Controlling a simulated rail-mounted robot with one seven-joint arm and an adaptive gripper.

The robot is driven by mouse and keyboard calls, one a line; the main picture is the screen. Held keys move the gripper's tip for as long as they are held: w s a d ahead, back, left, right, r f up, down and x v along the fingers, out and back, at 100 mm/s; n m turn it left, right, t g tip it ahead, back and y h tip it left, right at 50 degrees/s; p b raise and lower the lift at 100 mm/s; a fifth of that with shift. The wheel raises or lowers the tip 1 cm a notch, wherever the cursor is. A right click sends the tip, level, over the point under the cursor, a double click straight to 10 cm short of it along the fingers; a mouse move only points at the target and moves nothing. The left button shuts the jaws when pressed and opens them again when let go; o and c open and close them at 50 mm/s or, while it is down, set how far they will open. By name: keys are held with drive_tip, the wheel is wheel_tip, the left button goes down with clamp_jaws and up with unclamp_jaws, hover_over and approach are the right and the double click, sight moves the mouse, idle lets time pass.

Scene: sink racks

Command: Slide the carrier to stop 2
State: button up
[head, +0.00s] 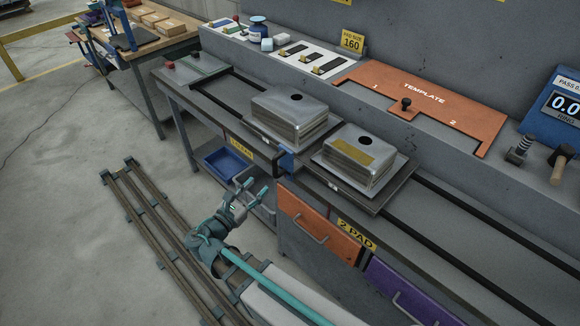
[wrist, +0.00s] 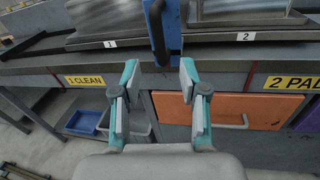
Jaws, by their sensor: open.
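The carrier appears to be the sliding unit on the dark rails, with two flat plates (head: 388,195) that each bear a grey metal block. Plate labels 1 (wrist: 110,43) and 2 (wrist: 246,37) face me. My gripper (head: 256,187) is open and empty, in front of the bench and below the handle. In the wrist view, the handle rises beyond and between the fingertips (wrist: 160,72), apparently apart from them. A yellow sign 2 PAD (head: 356,234) is on the bench front.
Orange (head: 318,225) and purple (head: 405,292) drawers have protruding handles. A blue bin (head: 228,164) sits on the lower shelf. The rails are clear toward the right.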

sight(275, 174)
drive_tip(key=shift+n, duration=0.7)
drive_tip(key=p+x, duration=0.3)
drive_tip(key=x, duration=0.7)
drive_tip(key=shift+w+d+r, duration=0.15)
drive_tip(key=shift+w+r, duration=0.05)
drive_tip(key=shift+w, duration=0.15)
clamp_jaws()
